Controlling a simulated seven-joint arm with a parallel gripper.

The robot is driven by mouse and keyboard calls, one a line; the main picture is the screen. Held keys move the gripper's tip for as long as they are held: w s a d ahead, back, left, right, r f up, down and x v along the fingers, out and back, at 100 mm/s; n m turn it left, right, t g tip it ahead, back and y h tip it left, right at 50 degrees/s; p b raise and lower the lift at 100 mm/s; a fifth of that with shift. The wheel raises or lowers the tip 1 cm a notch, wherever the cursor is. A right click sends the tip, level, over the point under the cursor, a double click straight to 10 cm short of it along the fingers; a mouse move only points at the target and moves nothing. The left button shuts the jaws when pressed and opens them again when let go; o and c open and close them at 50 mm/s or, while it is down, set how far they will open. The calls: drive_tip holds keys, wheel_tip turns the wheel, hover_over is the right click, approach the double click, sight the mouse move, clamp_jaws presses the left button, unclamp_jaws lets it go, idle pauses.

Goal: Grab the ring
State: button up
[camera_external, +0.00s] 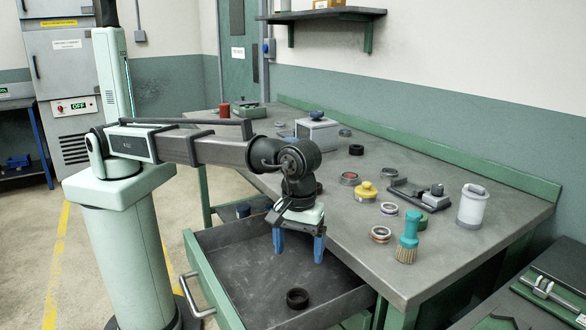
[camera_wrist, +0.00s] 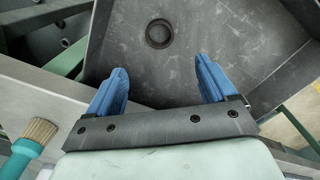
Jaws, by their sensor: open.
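A dark ring (camera_external: 297,298) lies flat on the bottom of the open drawer (camera_external: 240,262), toward its front end. It also shows in the wrist view (camera_wrist: 159,33), beyond the fingertips, with nothing covering it. My gripper (camera_external: 298,250) has two blue fingers and is open and empty. It hangs over the drawer near the table's edge, above the ring and apart from it. In the wrist view my gripper (camera_wrist: 160,75) has its fingers spread wide, with the ring between their lines and farther off.
The workbench (camera_external: 420,275) borders the drawer on the right. The drawer walls surround the ring.

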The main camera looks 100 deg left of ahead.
drive_tip(key=a+r+n, duration=0.1)
drive_tip(key=a+r, duration=0.1)
drive_tip(key=a, duration=0.2)
drive_tip(key=a+r+n, duration=0.1)
drive_tip(key=a+r, duration=0.1)
drive_tip(key=a, duration=0.3)
drive_tip(key=a+r+n, duration=0.1)
drive_tip(key=a+r, duration=0.2)
drive_tip(key=a, duration=0.1)
drive_tip(key=shift+w+a, duration=0.15)
drive_tip(key=shift+a, duration=0.2)
drive_tip(key=s+a+r+n, duration=0.2)
drive_tip(key=a+r, duration=0.2)
drive_tip(key=a, duration=0.4)
drive_tip(key=s+a+r+n, duration=0.2)
drive_tip(key=a+r, duration=0.2)
drive_tip(key=a, duration=0.5)
drive_tip(key=f, duration=0.8)
drive_tip(key=shift+w+d+f, duration=0.2)
drive_tip(key=shift+f, duration=0.1)
drive_tip(key=shift+w+a+f, duration=0.15)
drive_tip(key=shift+f, duration=1.15)
drive_tip(key=shift+w+a+f, duration=0.1)
drive_tip(key=shift+f, duration=1.2)
drive_tip(key=c, duration=1.2)
